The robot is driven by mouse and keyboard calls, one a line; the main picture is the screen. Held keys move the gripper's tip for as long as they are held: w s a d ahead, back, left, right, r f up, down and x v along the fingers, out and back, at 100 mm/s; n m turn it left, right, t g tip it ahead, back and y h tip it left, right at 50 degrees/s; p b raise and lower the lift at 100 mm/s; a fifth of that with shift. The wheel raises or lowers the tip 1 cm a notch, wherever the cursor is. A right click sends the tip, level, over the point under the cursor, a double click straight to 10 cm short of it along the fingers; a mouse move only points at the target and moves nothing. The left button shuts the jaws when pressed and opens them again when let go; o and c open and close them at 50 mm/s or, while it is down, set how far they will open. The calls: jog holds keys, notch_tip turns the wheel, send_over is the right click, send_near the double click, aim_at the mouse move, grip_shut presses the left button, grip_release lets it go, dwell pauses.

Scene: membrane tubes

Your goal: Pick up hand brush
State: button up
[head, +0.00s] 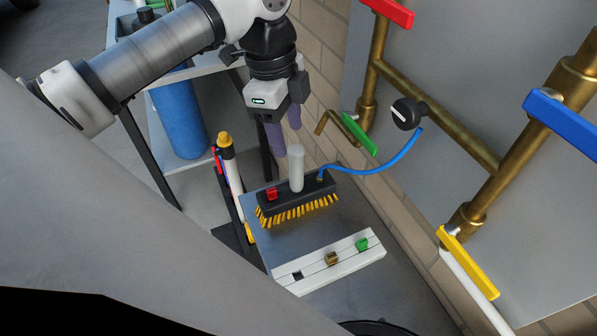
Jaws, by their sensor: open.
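The hand brush (318,189) has a dark block, yellow bristles pointing down and an upright whitish handle (296,170). It rests on a grey surface (262,240) in the middle of the head view. A red part sits on its left end, and a blue hose meets its right end. My gripper (284,140) hangs just above the brush, pointing down, with two purplish fingers apart and empty. The fingertips look slightly above and left of the handle's top; the exact depth gap is hard to tell.
A white rail (330,262) with brown and green pieces lies in front of the brush. Brass pipes (440,117) with coloured levers and a brick wall stand right. A blue cylinder (179,120) and a yellow-topped white tube (232,170) stand left. The blue hose (375,170) arcs right.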

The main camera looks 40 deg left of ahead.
jog(key=f, duration=0.2)
jog(key=d+f+p, duration=0.1)
jog(key=f, duration=0.2)
jog(key=f+p, duration=0.1)
jog(key=f, duration=0.2)
jog(key=shift+w+d+f, duration=0.25)
jog(key=shift+w+d, duration=0.15)
grip_shut()
jog(key=shift+r, duration=0.1)
dwell(0.9)
